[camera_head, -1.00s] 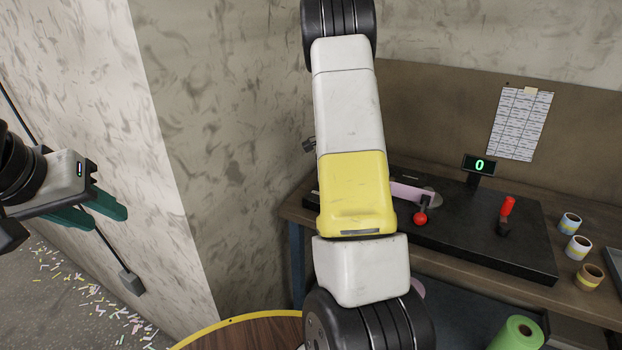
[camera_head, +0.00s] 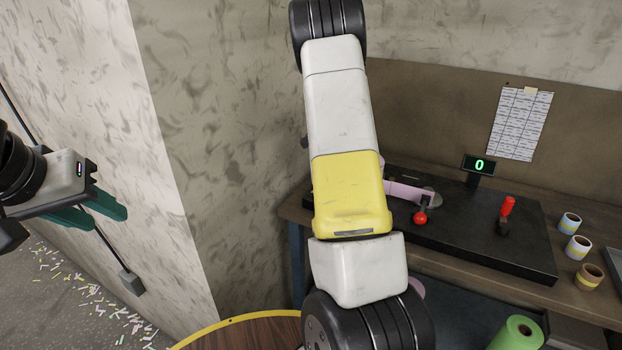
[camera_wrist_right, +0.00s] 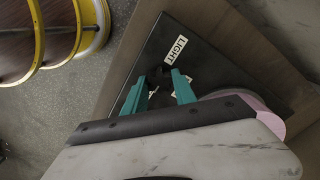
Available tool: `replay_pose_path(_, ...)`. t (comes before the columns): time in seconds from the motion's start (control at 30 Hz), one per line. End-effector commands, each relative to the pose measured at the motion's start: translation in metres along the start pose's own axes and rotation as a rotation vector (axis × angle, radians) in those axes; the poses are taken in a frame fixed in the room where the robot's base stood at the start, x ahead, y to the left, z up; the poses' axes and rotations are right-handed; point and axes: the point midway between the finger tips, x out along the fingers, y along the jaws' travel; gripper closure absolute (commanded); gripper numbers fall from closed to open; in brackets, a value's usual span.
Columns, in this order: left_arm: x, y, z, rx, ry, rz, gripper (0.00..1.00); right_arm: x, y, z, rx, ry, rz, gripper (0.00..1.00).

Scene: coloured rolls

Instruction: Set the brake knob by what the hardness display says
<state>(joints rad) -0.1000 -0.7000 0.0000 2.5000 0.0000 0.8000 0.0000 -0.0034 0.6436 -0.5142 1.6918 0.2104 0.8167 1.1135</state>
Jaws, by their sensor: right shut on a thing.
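The display (camera_head: 479,165) on a short post shows a green 0. In the right wrist view, my right gripper (camera_wrist_right: 155,83) has its teal fingers around a small dark knob (camera_wrist_right: 156,76) on the black panel (camera_wrist_right: 150,55). In the head view my right arm hides this gripper and the knob. My left gripper (camera_head: 95,210) is open and empty at the far left, away from the bench.
On the black bench unit (camera_head: 460,240) are a red ball lever (camera_head: 420,217), a red-handled lever (camera_head: 507,206) and a pink strip (camera_head: 408,193). Several small rolls (camera_head: 578,247) stand at right; a green roll (camera_head: 517,332) sits below. A sheet (camera_head: 520,123) hangs behind.

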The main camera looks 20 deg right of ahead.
Motion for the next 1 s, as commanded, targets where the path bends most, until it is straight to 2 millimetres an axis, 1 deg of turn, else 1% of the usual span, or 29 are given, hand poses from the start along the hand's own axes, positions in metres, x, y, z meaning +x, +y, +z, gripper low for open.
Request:
replay_pose_path(0.1, 0.0, 0.0, 0.0, 0.0, 0.0, 0.0, 0.64, -0.001, -0.002, 0.0, 0.002, 0.001, -0.006, 1.0)
replay_pose_path(0.13, 0.0, 0.0, 0.0, 0.0, 0.0, 0.0, 0.64, -0.001, -0.002, 0.0, 0.002, 0.001, -0.006, 0.61)
replay_pose_path(0.17, 0.0, 0.0, 0.0, 0.0, 0.0, 0.0, 0.64, -0.001, -0.002, 0.0, 0.001, 0.001, -0.005, 0.56)
replay_pose_path(0.2, 0.0, 0.0, 0.0, 0.0, 0.0, 0.0, 0.64, -0.001, -0.002, 0.0, 0.001, 0.001, -0.005, 0.48)
replay_pose_path(0.23, 0.0, 0.0, 0.0, 0.0, 0.0, 0.0, 0.64, -0.001, -0.001, 0.0, 0.001, 0.001, -0.004, 0.45)
replay_pose_path(0.57, 0.0, 0.0, 0.0, 0.0, 0.0, 0.0, 0.64, -0.003, -0.001, 0.0, 0.0, 0.0, -0.002, 0.45)
replay_pose_path(0.67, 0.0, 0.0, 0.0, 0.0, 0.0, 0.0, 0.64, -0.013, -0.001, 0.0, -0.001, 0.0, -0.004, 0.45)
replay_pose_path(0.9, 0.0, 0.0, 0.0, 0.0, 0.0, 0.0, 0.64, -0.054, -0.001, 0.0, 0.0, 0.0, -0.005, 0.45)
replay_pose_path(1.0, 0.0, 0.0, 0.0, 0.0, 0.0, 0.0, 0.64, -0.068, -0.002, 0.0, -0.001, 0.001, -0.005, 0.45)
